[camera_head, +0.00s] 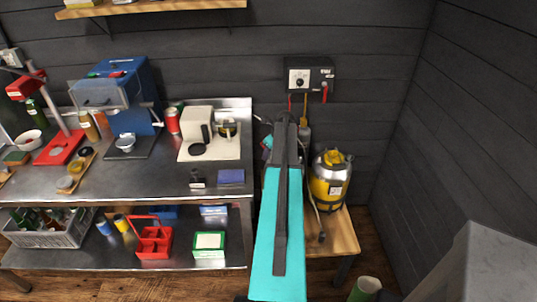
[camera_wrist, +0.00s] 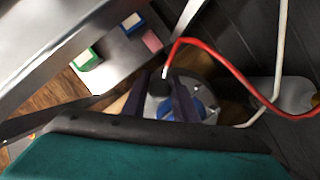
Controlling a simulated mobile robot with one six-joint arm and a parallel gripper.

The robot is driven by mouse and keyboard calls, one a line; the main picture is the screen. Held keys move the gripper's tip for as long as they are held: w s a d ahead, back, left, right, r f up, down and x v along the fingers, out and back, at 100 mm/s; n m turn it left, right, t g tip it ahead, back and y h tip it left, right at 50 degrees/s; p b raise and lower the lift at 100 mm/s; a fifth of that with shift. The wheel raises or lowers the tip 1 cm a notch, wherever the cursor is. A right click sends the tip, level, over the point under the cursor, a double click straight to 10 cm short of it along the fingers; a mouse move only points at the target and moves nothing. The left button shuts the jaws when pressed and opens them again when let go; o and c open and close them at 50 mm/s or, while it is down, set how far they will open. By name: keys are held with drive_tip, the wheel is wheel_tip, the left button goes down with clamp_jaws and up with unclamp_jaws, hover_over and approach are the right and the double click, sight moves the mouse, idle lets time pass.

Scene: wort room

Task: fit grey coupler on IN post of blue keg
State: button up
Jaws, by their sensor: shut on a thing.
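My gripper (camera_wrist: 165,92) is shut on a dark grey coupler (camera_wrist: 160,84) whose red hose rises and loops to the right in the wrist view. Below and right of the fingers is the round top of a keg with a blue centre (camera_wrist: 199,108), partly hidden by my right finger. Whether the coupler touches a post there is hidden by the fingers. In the head view my teal arm covers the gripper and most of this keg; only a small blue-green patch (camera_head: 267,142) shows at the arm's left edge.
A yellow and steel keg (camera_head: 331,180) stands right of my arm on a wooden bench (camera_head: 343,232). A hose hangs down beside it. A wall control box (camera_head: 309,77) with hoses is above. The steel worktable (camera_head: 225,130) with equipment is at left.

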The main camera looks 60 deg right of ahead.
drive_tip(key=o, duration=1.7)
drive_tip(key=shift+r, duration=0.15)
drive_tip(key=shift+r+p, duration=1.9)
drive_tip(key=shift+r, duration=1.45)
